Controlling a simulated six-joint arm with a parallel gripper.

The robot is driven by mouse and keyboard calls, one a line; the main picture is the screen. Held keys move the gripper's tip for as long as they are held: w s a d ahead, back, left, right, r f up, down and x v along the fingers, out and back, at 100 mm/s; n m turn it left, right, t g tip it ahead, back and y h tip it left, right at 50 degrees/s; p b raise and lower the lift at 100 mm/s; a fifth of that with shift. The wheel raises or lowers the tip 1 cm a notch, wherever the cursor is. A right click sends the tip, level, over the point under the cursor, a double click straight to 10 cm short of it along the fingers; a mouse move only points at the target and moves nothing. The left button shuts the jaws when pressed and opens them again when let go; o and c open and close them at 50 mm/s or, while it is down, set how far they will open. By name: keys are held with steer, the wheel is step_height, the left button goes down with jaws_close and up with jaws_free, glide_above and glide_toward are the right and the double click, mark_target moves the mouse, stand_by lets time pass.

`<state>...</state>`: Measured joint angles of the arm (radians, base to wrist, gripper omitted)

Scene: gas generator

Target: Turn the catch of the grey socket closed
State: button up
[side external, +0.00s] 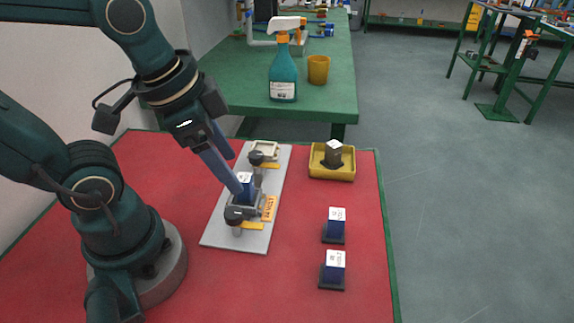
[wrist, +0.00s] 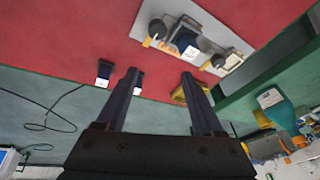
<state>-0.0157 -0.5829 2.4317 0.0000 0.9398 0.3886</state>
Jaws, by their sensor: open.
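The grey socket (side external: 240,211) sits on the near half of a light grey board (side external: 228,238). A blue block with a white top (side external: 245,187) stands in it, also seen in the wrist view (wrist: 188,43). A black-knobbed catch (side external: 235,215) is at the socket's near end; in the wrist view the knob (wrist: 158,28) is left of the block. Whether it is turned across the block is hard to tell. My gripper (side external: 234,172) is open and empty, its fingers slanting down by the block in the side view.
A cream socket (side external: 264,149) with another black knob (side external: 257,158) is at the board's far end. A yellow tray (side external: 331,174) holds a dark grey block (side external: 334,154). Two blue blocks (side external: 334,225) (side external: 333,270) stand on black bases at right. Red mat between is clear.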

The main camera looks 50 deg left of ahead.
mark_target(233, 212)
steer(key=f+m+g, duration=0.1)
steer(key=f+g, duration=0.1)
steer(key=f+m+g, duration=0.1)
steer(key=shift+w+a+f+m, duration=0.1)
steer(key=shift+a+f+m, duration=0.05)
steer(key=shift+a+m, duration=0.15)
steer(key=shift+a+f+g, duration=0.1)
steer(key=shift+f+g, duration=0.3)
steer(key=shift+f, duration=2.85)
jaws_close()
